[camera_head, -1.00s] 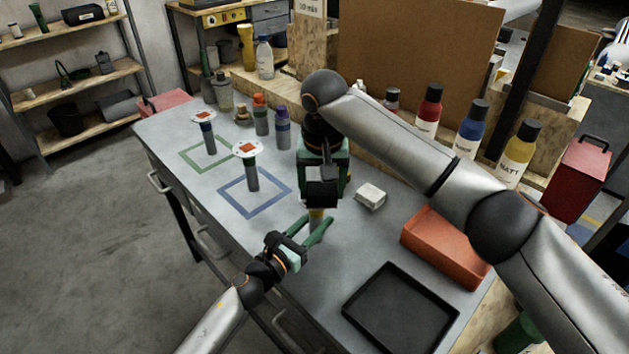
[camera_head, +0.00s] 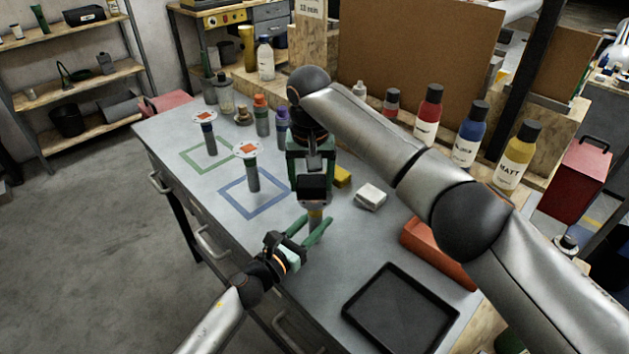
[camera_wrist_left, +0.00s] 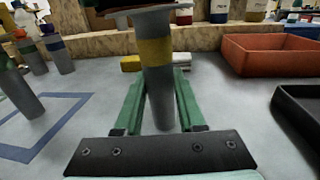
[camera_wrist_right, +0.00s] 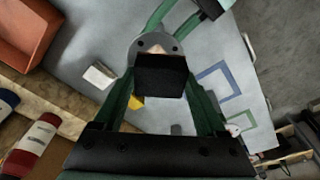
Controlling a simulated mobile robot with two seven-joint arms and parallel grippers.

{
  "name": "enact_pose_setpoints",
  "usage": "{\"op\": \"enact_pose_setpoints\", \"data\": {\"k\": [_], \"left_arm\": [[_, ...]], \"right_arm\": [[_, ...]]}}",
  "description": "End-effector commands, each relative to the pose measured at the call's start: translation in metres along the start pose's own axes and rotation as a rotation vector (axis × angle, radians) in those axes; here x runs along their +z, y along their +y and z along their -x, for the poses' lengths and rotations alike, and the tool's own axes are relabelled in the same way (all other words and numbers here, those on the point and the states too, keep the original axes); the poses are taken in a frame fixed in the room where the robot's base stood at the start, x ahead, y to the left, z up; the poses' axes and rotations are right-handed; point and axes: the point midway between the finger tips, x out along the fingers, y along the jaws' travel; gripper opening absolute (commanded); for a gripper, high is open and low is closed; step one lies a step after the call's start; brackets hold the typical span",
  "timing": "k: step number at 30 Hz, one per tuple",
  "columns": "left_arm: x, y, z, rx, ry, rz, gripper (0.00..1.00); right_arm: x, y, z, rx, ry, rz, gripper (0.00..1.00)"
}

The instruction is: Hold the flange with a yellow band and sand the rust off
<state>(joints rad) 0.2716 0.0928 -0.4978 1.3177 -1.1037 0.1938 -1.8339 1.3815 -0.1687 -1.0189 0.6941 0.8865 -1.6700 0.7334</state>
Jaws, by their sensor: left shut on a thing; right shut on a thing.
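The flange with a yellow band (camera_wrist_left: 155,52) stands upright, its grey stem between the fingers of my left gripper (camera_head: 318,232), which is shut on it. Its disc (camera_wrist_right: 147,43) shows bolt holes and a small pinkish patch beside the block. My right gripper (camera_wrist_right: 160,88) is shut on a black sanding block (camera_head: 311,187) over the disc, hiding much of the face. I cannot tell whether block and disc touch. Two other flanges stand upright with orange-red rust on top: one with a green band (camera_head: 252,170), one with a blue band (camera_head: 209,133).
A blue square outline (camera_head: 235,206) and a green one (camera_head: 190,160) mark the table. A white block (camera_head: 370,196) and a yellow block (camera_head: 342,177) lie behind the held flange. An orange bin (camera_head: 432,245) and an empty black tray (camera_head: 400,308) are at the right. Several bottles line the back.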

Motion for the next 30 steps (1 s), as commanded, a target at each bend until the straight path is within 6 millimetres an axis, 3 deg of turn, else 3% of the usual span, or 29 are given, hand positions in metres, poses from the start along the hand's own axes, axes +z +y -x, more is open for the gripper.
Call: {"op": "enact_pose_setpoints", "data": {"k": [1,5,21,30], "left_arm": [[0.002,-0.009,-0.001,-0.021,-0.007,-0.005,0.0],[0.002,-0.009,-0.001,-0.022,-0.008,-0.005,0.0],[0.001,-0.005,-0.001,-0.011,-0.004,-0.002,0.0],[0.001,-0.004,0.0,-0.009,-0.003,-0.002,0.0]], "right_arm": [[0.001,-0.002,-0.006,-0.006,-0.002,0.0,0.12],[0.001,-0.002,-0.005,-0.007,-0.001,0.0,0.12],[-0.008,-0.001,0.049,-0.006,0.002,0.0,0.12],[-0.009,-0.001,0.057,-0.005,0.001,0.0,0.12]]}}
